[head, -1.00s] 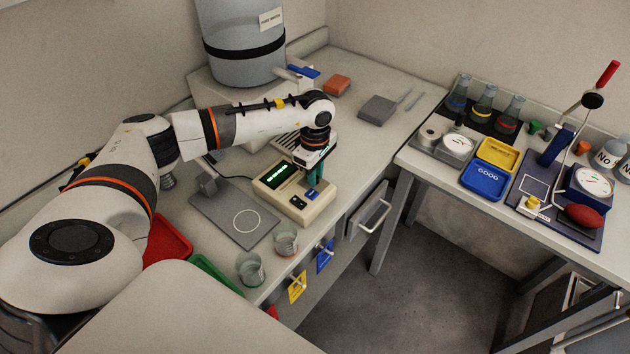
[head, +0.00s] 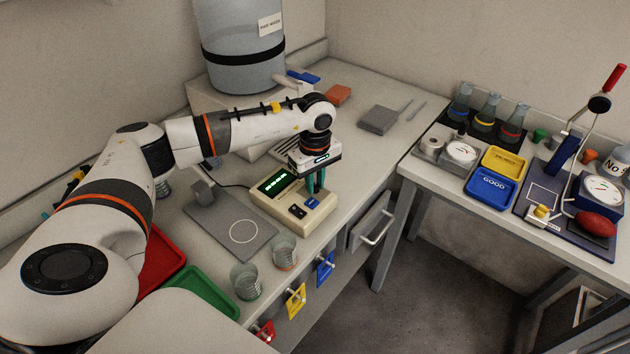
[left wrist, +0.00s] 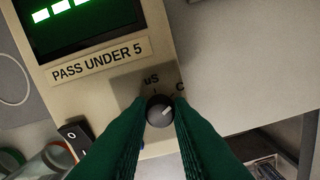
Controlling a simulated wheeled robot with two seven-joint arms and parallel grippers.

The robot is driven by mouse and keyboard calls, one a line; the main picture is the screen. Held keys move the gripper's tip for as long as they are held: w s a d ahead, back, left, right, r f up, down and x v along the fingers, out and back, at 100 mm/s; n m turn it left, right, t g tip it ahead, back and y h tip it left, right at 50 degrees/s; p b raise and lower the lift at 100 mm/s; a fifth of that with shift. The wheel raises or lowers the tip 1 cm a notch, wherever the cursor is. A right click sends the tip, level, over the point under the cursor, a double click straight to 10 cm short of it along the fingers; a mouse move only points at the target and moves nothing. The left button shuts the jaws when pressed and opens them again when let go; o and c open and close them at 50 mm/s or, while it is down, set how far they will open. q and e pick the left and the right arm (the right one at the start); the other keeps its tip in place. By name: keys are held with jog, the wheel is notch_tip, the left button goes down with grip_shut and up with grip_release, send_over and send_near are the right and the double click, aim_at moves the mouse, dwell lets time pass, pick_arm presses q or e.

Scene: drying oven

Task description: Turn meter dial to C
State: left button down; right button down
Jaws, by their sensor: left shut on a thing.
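The beige meter (head: 287,218) stands on the left bench, its dark display lit with green characters. Its small round grey dial (left wrist: 160,112) shows in the left wrist view, below the printed marks "uS" and "C". The white line on the dial slants up and right, roughly toward the "C". My left gripper (head: 316,188) points down at the right part of the meter. Its green fingers (left wrist: 160,125) are shut on the dial, one on each side. In the head view the fingers and wrist hide the dial. My right gripper is not in view.
A grey plate with a white circle (head: 218,238) lies left of the meter. Two glass beakers (head: 284,252) stand in front, near the bench edge. A black rocker switch (left wrist: 74,135) sits beside the dial. An open drawer (head: 371,220) juts out at the right.

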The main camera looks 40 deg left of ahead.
aim_at(315, 186)
pick_arm(q)
jog(key=shift+r, duration=0.15)
jog(key=c, duration=1.6)
grip_release()
notch_tip(315, 186, up, 12)
jog(key=shift+b, duration=1.25)
